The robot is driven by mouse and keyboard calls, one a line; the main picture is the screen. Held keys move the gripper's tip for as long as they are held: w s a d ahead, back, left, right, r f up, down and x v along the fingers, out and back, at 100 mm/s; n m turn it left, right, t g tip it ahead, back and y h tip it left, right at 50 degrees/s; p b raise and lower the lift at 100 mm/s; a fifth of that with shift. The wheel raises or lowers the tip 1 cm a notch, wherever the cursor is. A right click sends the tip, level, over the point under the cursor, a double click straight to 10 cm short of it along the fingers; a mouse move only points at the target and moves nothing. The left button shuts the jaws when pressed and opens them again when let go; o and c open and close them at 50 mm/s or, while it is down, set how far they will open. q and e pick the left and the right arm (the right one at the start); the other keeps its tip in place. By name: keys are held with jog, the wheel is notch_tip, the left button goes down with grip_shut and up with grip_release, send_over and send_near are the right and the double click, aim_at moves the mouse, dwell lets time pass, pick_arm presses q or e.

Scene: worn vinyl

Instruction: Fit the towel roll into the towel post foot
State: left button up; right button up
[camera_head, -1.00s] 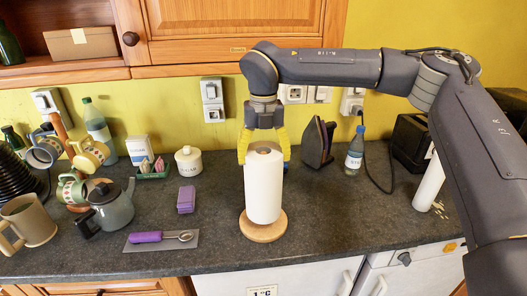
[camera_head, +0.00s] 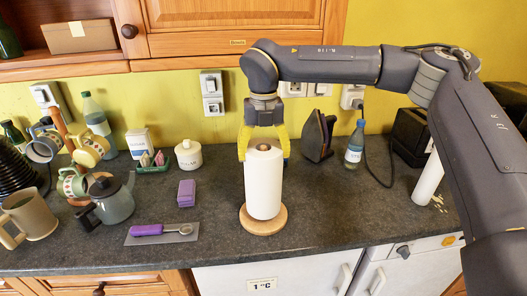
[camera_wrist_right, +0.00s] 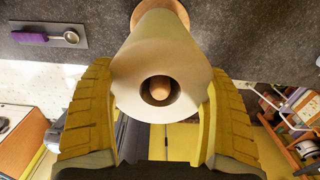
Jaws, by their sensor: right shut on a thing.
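The white towel roll (camera_head: 264,188) stands upright on the counter side of my right gripper (camera_head: 263,150), whose yellow fingers are shut on its upper end. The round wooden towel post foot (camera_head: 250,226) lies on the counter directly under the roll. The wooden post tip shows in the roll's core at the top, so the roll is around the post. In the right wrist view the roll (camera_wrist_right: 165,55) sits between both fingers (camera_wrist_right: 158,78), with the post tip inside its core. Whether the roll's bottom touches the foot is hard to tell. My left gripper is out of view.
A purple-handled scoop on a grey mat (camera_head: 134,240), a purple block (camera_head: 186,193) and a teapot (camera_head: 114,202) lie to the left. A lidded jar (camera_head: 189,154) stands behind.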

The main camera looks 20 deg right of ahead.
jog(key=shift+f, duration=1.25)
dwell(0.4)
jog(key=o, duration=1.5)
jog(key=shift+r, duration=6.05)
